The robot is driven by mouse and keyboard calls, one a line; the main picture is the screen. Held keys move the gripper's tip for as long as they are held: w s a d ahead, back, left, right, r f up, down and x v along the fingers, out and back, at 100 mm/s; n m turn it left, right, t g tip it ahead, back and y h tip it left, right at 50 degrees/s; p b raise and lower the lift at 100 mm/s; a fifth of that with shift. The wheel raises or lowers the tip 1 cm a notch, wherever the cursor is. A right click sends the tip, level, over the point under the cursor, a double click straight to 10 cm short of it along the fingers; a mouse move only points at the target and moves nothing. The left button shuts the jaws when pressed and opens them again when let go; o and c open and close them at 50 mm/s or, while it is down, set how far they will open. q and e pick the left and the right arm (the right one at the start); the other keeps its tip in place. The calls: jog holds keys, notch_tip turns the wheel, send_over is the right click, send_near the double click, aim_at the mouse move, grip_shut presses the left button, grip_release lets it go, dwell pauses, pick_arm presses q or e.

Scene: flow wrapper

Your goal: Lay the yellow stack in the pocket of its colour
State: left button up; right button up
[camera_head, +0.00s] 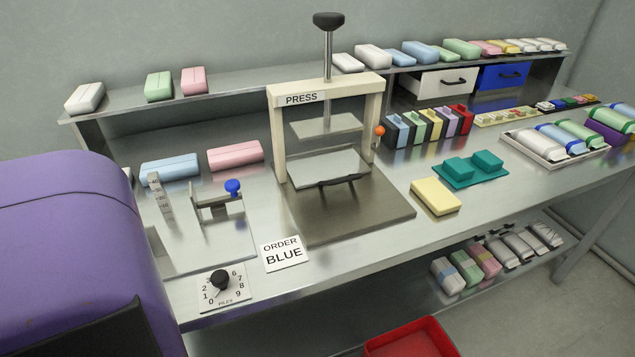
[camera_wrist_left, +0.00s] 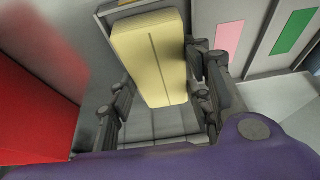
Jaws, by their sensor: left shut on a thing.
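A yellow stack (camera_wrist_left: 150,55), a block with a line down its middle, is in the left wrist view between the fingers of my left gripper (camera_wrist_left: 162,75). The gripper is shut on it. My left gripper does not show in the head view. In the wrist view, a pink patch (camera_wrist_left: 229,37) and a green patch (camera_wrist_left: 294,27) lie on grey panels to the right of the stack. Another yellow block (camera_head: 436,196) lies on the bench in the head view. My right gripper is in neither view.
A press (camera_head: 325,130) stands mid-bench, with an ORDER BLUE card (camera_head: 285,253) before it. A red surface (camera_wrist_left: 35,110) fills the wrist view's left side.

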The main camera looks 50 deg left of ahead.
pick_arm(q)
jog(key=o, duration=0.9)
jog(key=shift+o, duration=0.2)
jog(key=v, duration=1.2)
